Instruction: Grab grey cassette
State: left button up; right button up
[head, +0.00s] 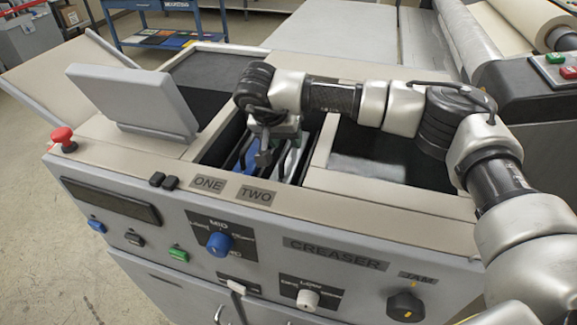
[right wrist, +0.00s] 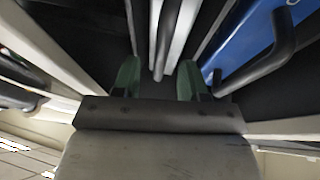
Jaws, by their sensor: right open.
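In the right wrist view, a grey cassette (right wrist: 183,34) shows as narrow pale strips with a black handle (right wrist: 164,45) along it. The two green fingers of my right gripper (right wrist: 158,80) are open, one on each side of the handle's near end. Gaps show between handle and fingers. In the head view, my right gripper (head: 265,157) points down into the open slot bay behind labels ONE and TWO. The gripper and arm hide most of the grey cassette there. My left gripper is not in view.
A blue cassette (right wrist: 245,45) with a black handle stands close to the right finger; it also shows in the head view (head: 292,160). Bay walls and the creaser's front panel (head: 230,235) surround the gripper. A raised grey screen (head: 135,98) stands left.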

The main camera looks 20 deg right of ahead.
aim_at(288, 143)
jog(key=shift+p+x, duration=0.4)
jog(key=shift+x, duration=1.2)
grip_shut()
jog(key=shift+w, duration=0.1)
